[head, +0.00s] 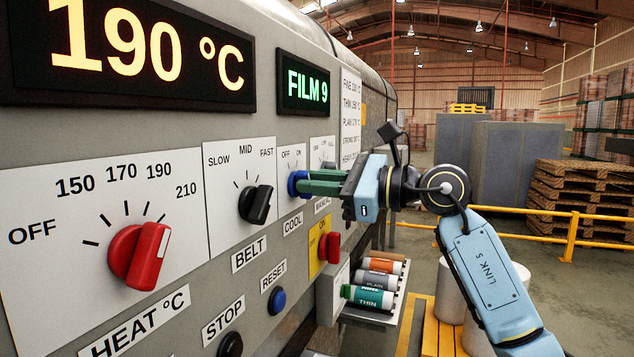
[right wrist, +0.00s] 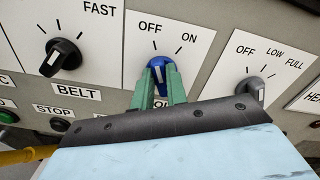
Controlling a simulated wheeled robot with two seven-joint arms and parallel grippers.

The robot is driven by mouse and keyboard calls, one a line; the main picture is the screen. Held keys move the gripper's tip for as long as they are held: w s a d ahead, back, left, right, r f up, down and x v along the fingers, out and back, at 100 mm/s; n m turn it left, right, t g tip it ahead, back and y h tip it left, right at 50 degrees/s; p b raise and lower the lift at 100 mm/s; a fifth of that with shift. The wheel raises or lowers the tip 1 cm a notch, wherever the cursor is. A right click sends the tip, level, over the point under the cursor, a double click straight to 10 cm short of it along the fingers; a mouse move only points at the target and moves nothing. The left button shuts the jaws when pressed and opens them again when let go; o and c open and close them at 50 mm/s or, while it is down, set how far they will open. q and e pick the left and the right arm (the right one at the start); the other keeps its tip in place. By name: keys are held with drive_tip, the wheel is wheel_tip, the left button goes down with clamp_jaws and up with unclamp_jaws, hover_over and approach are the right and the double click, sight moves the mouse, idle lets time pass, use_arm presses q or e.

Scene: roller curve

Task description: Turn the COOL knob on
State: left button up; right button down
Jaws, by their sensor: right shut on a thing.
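The COOL knob is blue (head: 294,184) and sits on a white plate marked OFF and ON, with the COOL label below it. In the right wrist view the blue knob (right wrist: 161,72) stands roughly upright, its ridge nearer the OFF mark than the ON mark, though its exact angle is hard to tell. My right gripper (head: 304,184) has its green fingers shut on the knob's sides; they also show in the right wrist view (right wrist: 162,90). The fingers partly cover the plate and label. My left gripper is not in view.
The black BELT knob (head: 255,204) is left of the COOL knob. A grey OFF/LOW/FULL knob (right wrist: 251,91) is close on its right. A red knob on a yellow plate (head: 329,247) and the blue RESET button (head: 277,300) are below. Film rolls (head: 373,297) lie lower right.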

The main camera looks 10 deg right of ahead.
idle(0.3)
drive_tip(key=shift+w+d+m+p, duration=0.15)
drive_tip(key=shift+m+p, duration=2.1)
drive_tip(key=shift+m, duration=0.25)
drive_tip(key=shift+w+d+m+p, duration=0.1)
drive_tip(key=shift+w+m+p, duration=0.05)
drive_tip(key=shift+m+p, duration=2.25)
drive_tip(key=c, duration=1.4)
unclamp_jaws()
